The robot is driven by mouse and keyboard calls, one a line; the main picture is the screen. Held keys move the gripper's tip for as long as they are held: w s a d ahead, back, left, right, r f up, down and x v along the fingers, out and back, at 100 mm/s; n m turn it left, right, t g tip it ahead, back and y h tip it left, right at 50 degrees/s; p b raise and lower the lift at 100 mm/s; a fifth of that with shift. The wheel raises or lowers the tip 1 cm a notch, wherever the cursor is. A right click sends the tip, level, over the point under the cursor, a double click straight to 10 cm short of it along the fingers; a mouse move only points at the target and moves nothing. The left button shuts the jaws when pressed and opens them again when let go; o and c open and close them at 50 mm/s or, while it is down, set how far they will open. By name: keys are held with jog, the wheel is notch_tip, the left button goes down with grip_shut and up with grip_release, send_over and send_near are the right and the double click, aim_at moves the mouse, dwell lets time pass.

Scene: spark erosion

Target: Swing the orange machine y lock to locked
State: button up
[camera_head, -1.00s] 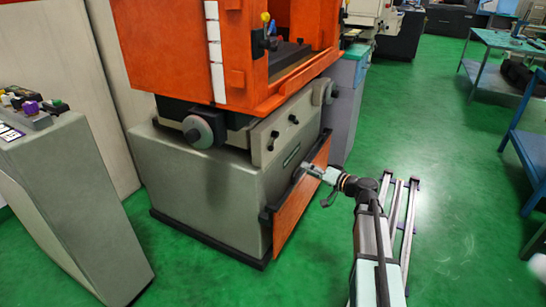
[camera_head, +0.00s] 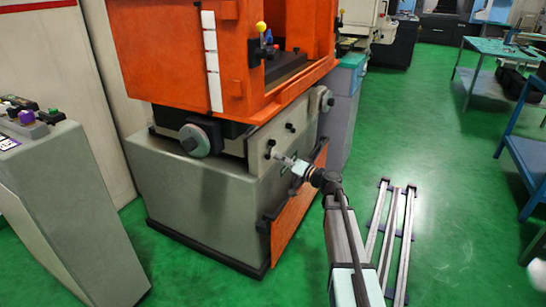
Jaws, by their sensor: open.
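The orange machine (camera_head: 180,60) stands on a grey base at the centre left. On the grey slide front below its orange tank are two small black lock handles, a lower left one (camera_head: 271,142) and an upper right one (camera_head: 290,127). No readable label shows which is the y lock. My gripper (camera_head: 277,156) is open, just below and right of the lower left handle. It looks close to it, but I cannot tell whether it touches. The fingers are small and partly merge with the grey machine behind.
Round handwheels sit on the machine's left (camera_head: 195,140) and right (camera_head: 327,100). An orange panel (camera_head: 297,215) covers the base front below my arm. A grey control console (camera_head: 60,210) stands at the left. Floor rails (camera_head: 392,235) lie at the right, with open green floor beyond.

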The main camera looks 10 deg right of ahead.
aim_at(270, 150)
jog(key=shift+x, duration=2.6)
jog(key=shift+c, duration=0.4)
grip_shut()
